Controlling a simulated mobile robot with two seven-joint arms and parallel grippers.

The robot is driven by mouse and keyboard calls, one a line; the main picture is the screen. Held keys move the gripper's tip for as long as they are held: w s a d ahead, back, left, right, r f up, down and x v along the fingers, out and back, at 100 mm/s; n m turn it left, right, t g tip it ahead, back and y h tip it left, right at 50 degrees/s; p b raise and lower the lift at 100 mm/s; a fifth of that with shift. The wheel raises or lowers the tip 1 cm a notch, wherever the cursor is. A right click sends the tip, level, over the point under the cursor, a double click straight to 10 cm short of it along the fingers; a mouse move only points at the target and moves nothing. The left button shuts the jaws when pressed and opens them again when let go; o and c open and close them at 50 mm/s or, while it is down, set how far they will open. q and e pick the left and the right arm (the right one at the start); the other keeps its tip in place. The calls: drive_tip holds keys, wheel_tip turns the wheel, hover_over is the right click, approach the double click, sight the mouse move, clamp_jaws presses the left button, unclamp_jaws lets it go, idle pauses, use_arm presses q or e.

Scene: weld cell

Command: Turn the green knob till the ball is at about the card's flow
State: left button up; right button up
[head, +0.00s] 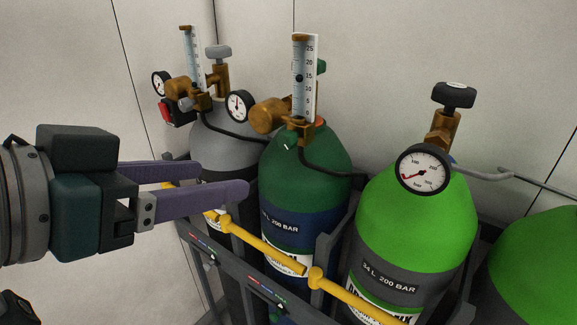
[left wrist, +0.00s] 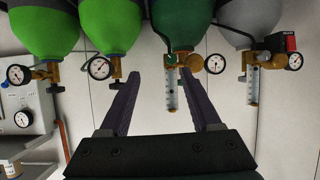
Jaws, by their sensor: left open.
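A flowmeter (head: 299,75) with a numbered clear tube stands on brass fittings over the dark green cylinder (head: 320,155). A green knob (head: 288,142) shows low on the fitting. The flowmeter also shows in the left wrist view (left wrist: 171,90), with the picture upside down. My left gripper (head: 224,180) is open and empty, left of and lower than the knob, apart from it. No card with a readable flow can be made out. My right gripper is out of view.
A grey cylinder (head: 222,145) with a second flowmeter (head: 192,60) stands at the left. A bright green cylinder (head: 418,220) with a gauge (head: 423,168) stands at the right. A yellow bar (head: 262,247) and grey rack rail (head: 225,260) run in front. Black hoses hang between the cylinders.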

sight(283, 143)
use_arm(q)
drive_tip(key=w+f+m+t+h+b, duration=0.1)
drive_tip(key=w+f+t+h+b, duration=0.4)
drive_tip(key=b, duration=0.8)
drive_tip(key=shift+g+y, duration=0.5)
drive_tip(key=shift+y, duration=0.4)
drive_tip(key=x, duration=1.1)
drive_tip(key=shift+w, duration=0.45)
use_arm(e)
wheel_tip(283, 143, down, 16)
use_arm(q)
clamp_jaws()
